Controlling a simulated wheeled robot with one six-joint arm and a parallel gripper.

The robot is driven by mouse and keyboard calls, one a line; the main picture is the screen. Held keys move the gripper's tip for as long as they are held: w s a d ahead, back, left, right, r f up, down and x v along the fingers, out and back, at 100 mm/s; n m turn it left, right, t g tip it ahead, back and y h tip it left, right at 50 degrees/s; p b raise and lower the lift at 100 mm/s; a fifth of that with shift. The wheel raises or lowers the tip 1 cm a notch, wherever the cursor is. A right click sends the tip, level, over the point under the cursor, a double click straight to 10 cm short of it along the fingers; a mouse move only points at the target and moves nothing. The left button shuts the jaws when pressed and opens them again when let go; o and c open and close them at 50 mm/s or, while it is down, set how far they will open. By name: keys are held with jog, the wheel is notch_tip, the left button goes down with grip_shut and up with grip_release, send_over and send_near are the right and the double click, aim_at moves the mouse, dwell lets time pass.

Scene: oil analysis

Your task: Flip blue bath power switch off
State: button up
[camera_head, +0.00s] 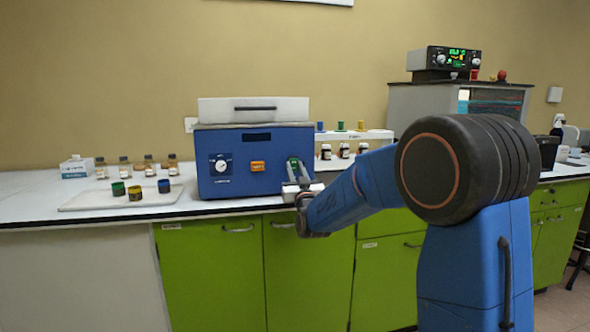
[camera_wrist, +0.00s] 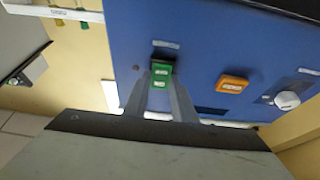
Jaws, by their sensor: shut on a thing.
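The blue bath (camera_head: 255,160) is a blue box with a white lid, standing on the bench. Its front carries a green power switch (camera_wrist: 161,76), with a small label beside it in the wrist view. My gripper (camera_head: 292,172) is at the right part of the bath's front. In the wrist view its two fingers (camera_wrist: 160,92) come together at the green switch and are shut on it. The fingers and wrist cover part of the switch in the head view. The switch's exact tilt is hard to tell.
An orange switch (camera_head: 257,166) and a white dial (camera_head: 221,166) are on the same front panel. A tray (camera_head: 80,202) with small coloured-lid jars is at the left. A white rack (camera_head: 355,135) with bottles stands behind my arm. Green cabinets (camera_head: 215,270) are below the bench.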

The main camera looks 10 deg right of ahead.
dwell(0.3)
jog(key=o, duration=1.1)
jog(key=shift+c, duration=0.2)
jog(key=shift+s+f, duration=0.1)
jog(key=v, duration=1.7)
jog(key=shift+f, duration=0.15)
